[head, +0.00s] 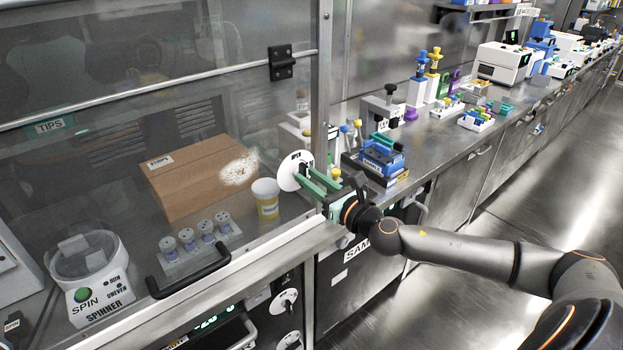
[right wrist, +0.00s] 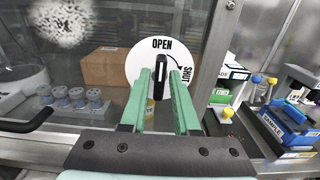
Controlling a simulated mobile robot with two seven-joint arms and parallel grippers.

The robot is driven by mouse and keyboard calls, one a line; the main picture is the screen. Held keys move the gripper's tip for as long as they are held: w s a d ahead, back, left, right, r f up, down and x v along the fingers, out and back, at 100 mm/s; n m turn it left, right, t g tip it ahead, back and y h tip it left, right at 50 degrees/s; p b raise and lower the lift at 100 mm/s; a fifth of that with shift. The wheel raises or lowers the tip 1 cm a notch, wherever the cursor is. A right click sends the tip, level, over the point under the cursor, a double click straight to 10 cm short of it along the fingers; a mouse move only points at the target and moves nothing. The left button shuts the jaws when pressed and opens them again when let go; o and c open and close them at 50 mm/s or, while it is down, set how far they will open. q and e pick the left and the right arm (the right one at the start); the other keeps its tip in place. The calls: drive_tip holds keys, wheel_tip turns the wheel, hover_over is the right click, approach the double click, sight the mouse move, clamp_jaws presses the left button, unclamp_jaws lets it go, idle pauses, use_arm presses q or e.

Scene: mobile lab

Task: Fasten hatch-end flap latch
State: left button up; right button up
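The latch is a round white dial (right wrist: 140,68) with a black bar handle (right wrist: 161,74). It is on the clear hatch panel near the metal post, and it also shows in the head view (head: 288,176). The handle stands upright, pointing to the word OPEN; SHUT is printed at the dial's right with a curved arrow. My right gripper (head: 306,175) is in front of the dial. In the right wrist view its green fingers (right wrist: 159,72) are apart, one on each side of the handle, with narrow gaps. I cannot tell how deep they reach. My left gripper is not in view.
Behind the panel are a cardboard box (head: 190,178), a yellow-labelled jar (head: 266,198) and a spinner (head: 90,270). A black pull handle (head: 188,283) is on the hatch front. Blue racks (head: 382,158) stand on the counter right of the post. The floor at right is clear.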

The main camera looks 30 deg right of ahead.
clamp_jaws()
drive_tip(key=shift+m, duration=0.3)
drive_tip(key=m+p, duration=0.1)
drive_tip(key=m, duration=0.4)
drive_tip(key=m+p, duration=0.1)
drive_tip(key=m, duration=0.5)
drive_tip(key=d+m+p, duration=0.1)
drive_tip(key=m, duration=0.5)
drive_tip(key=shift+f+p, duration=0.4)
drive_tip(key=shift+m, duration=0.3)
idle(0.3)
drive_tip(key=shift+o, duration=1.7)
unclamp_jaws()
